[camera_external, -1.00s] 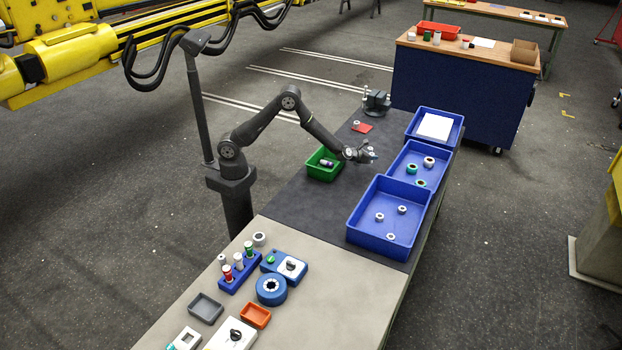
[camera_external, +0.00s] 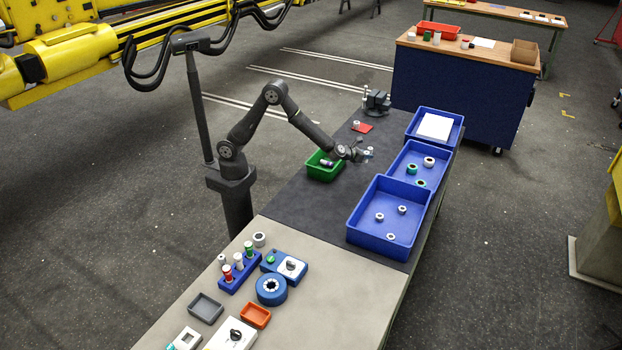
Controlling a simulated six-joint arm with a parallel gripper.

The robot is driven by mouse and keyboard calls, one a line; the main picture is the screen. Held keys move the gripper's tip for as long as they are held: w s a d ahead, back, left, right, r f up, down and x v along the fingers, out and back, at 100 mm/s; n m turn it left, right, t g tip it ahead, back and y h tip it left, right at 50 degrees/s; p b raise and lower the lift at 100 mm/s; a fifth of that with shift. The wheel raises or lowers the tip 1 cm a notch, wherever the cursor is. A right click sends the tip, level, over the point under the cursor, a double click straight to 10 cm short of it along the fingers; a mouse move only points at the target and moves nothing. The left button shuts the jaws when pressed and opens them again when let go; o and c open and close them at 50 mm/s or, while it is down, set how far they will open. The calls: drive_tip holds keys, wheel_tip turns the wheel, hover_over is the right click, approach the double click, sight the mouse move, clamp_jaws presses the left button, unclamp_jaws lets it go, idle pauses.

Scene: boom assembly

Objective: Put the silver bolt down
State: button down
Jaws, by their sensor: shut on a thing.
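My gripper (camera_external: 364,153) is above the dark mat, between the green bin and the blue bins. It is shut on a small pale piece, which I take to be the silver bolt (camera_external: 370,153). The bolt is tiny here and partly hidden by the fingers, so its tilt cannot be told. The gripper looks raised off the mat (camera_external: 318,218), but its exact height is unclear.
A green bin (camera_external: 315,175) with small parts stands left of the gripper. Blue bins (camera_external: 358,228) line the right edge, some holding ring-shaped parts. A vise (camera_external: 377,101) and red pad (camera_external: 362,128) lie behind. The mat's middle is clear.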

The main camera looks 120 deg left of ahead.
drive_tip(key=r, duration=0.4)
drive_tip(key=shift+w+d+r, duration=0.15)
drive_tip(key=shift+d, duration=0.05)
drive_tip(key=w+d+m+t+h, duration=0.1)
drive_tip(key=w+d+m+h, duration=0.15)
drive_tip(key=d, duration=0.65)
drive_tip(key=w+d+m+t+h, duration=0.15)
drive_tip(key=w+d, duration=0.25)
drive_tip(key=d, duration=0.6)
drive_tip(key=w+d+m+t+h, duration=0.1)
drive_tip(key=w+d+t, duration=0.15)
drive_tip(key=d, duration=0.65)
drive_tip(key=s+d+m+t+h, duration=0.25)
drive_tip(key=d+m+h, duration=0.4)
drive_tip(key=d, duration=2.95)
drive_tip(key=s+d+m+g+h, duration=0.1)
drive_tip(key=s+d+m+h, duration=0.2)
drive_tip(key=s+d, duration=0.8)
drive_tip(key=s+d+m+g+h, duration=0.1)
drive_tip(key=s+d+m+h, duration=0.2)
drive_tip(key=s+d, duration=0.85)
drive_tip(key=s+d+m+g+h, duration=0.4)
drive_tip(key=s+d+m+h, duration=0.1)
drive_tip(key=s+d, duration=1.8)
drive_tip(key=w+f, duration=0.3)
drive_tip(key=f, duration=0.1)
drive_tip(key=w+f, duration=0.8)
drive_tip(key=shift+d, duration=0.25)
drive_tip(key=shift+w+f, duration=0.2)
drive_tip(key=shift+f, duration=1.9)
